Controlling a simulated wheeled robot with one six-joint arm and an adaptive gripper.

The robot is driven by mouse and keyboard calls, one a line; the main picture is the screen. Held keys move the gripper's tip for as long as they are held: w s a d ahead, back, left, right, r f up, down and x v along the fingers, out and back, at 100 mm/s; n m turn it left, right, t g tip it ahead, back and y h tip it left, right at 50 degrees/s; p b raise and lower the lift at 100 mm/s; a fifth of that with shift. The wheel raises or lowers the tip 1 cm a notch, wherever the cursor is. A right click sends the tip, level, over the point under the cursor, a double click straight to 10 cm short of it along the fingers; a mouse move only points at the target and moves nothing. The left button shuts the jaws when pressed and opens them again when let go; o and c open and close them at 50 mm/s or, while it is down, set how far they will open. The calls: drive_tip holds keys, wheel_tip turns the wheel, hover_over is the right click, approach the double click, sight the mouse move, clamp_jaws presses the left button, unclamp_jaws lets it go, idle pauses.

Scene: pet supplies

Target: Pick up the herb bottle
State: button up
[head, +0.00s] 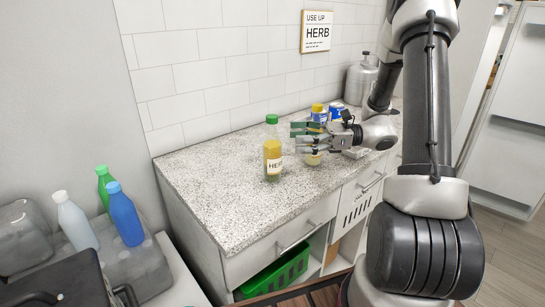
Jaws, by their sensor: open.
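The herb bottle (272,157) stands upright on the speckled countertop. It is clear with yellow contents, a green cap and a white label whose visible letters begin "HE". My gripper (298,138) is to its right at about mid-bottle height, with its fingers pointing left toward the bottle. The jaws are open, and a small gap seems to lie between the fingertips and the bottle. The gripper partly hides the things behind and below it.
A yellow-capped bottle (318,112) and a blue item (336,110) stand close behind my gripper. A grey metal canister (362,79) is at the back. The counter (215,190) is clear left of the herb bottle. Blue (125,217) and white (74,224) bottles are lower left.

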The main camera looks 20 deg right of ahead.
sight(272, 148)
drive_tip(key=a+f, duration=0.1)
drive_tip(key=a, duration=0.1)
drive_tip(key=w+a+f, duration=0.1)
drive_tip(key=a, duration=0.2)
drive_tip(key=a+f, duration=0.1)
drive_tip(key=a, duration=0.1)
drive_tip(key=shift+w+a, duration=0.25)
drive_tip(key=shift+w, duration=0.05)
drive_tip(key=c, duration=1.2)
